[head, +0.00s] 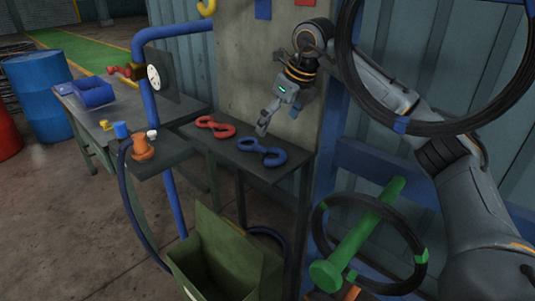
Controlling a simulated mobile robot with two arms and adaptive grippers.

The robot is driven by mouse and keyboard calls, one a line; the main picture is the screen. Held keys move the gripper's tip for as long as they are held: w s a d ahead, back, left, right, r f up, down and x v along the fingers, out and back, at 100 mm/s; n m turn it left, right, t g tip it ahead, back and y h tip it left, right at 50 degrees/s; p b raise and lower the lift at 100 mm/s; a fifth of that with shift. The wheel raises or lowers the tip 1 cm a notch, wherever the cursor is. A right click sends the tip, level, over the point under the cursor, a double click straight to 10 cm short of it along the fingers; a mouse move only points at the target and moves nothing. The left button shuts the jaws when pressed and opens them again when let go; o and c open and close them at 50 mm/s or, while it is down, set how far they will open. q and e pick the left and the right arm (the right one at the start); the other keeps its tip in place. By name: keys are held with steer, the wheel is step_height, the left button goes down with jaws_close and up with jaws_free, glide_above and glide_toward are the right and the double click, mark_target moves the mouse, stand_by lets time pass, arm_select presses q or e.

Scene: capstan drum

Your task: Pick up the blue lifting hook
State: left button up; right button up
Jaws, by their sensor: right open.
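The blue lifting hook (263,152) lies flat on a small dark shelf (240,162) in the head view, near its right end. A red hook (215,126) of similar shape lies on the same shelf, to the left and behind it. My right gripper (264,128) comes from the upper right and points down just above the blue hook. It is open and holds nothing that I can see. Whether a fingertip touches the hook I cannot tell. My left gripper is not in view.
A concrete pillar (240,70) stands right behind the shelf. A green open bin (220,255) sits below it. Black cable coils (505,115) hang at the right, with a green spool (355,240) beneath. An orange fitting (142,148) stands on a ledge to the left.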

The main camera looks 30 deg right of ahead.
mark_target(264, 148)
steer(key=x, duration=0.4)
steer(key=shift+w+f, duration=0.15)
steer(key=shift+f, duration=0.05)
steer(key=x, duration=0.2)
steer(key=p+x, duration=0.1)
steer(key=x, duration=0.2)
steer(key=shift+w, duration=0.35)
steer(key=c, duration=1.7)
steer(key=shift+r, duration=0.4)
steer(key=shift+c, duration=0.4)
step_height(264, 148, up, 9)
steer(key=shift+r, duration=0.2)
